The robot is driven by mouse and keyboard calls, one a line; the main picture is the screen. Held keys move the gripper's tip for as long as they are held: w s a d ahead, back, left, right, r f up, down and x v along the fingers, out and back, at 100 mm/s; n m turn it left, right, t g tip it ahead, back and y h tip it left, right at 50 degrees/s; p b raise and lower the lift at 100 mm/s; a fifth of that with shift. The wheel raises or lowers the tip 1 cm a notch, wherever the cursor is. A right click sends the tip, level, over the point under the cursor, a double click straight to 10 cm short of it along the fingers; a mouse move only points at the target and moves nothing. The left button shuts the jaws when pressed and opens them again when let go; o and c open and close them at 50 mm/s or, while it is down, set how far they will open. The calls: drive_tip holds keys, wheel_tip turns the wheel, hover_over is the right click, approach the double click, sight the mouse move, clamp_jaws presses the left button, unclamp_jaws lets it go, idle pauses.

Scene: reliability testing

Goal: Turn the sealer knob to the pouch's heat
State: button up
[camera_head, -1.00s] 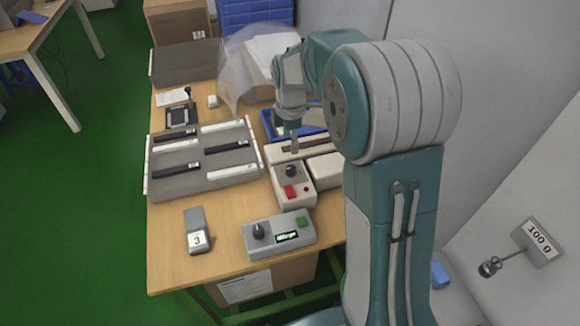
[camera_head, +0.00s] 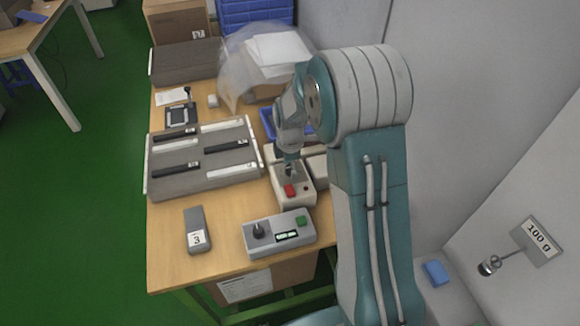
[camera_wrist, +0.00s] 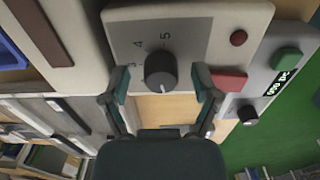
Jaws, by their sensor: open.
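The sealer (camera_head: 306,192) is a cream box with a grey panel on the wooden table, below my gripper in the head view. Its dark round knob (camera_wrist: 161,71) shows in the wrist view, with a pale pointer mark and the numbers 4 and 5 beside it. My gripper (camera_wrist: 162,98) is open, with one finger on each side of the knob and no clear contact.
A grey control box (camera_head: 279,238) with its own black knob, display and green button stands in front of the sealer. A small grey device marked 3 (camera_head: 197,226) lies to its left. A grey tray (camera_head: 205,178) with black and white bars and a blue bin (camera_head: 267,124) are nearby.

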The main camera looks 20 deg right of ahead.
clamp_jaws()
drive_tip(key=shift+m, duration=0.3)
drive_tip(key=m, duration=0.4)
drive_tip(key=shift+m, duration=0.3)
drive_tip(key=m, duration=1)
drive_tip(key=shift+m, duration=2.3)
drive_tip(key=shift+s, duration=0.1)
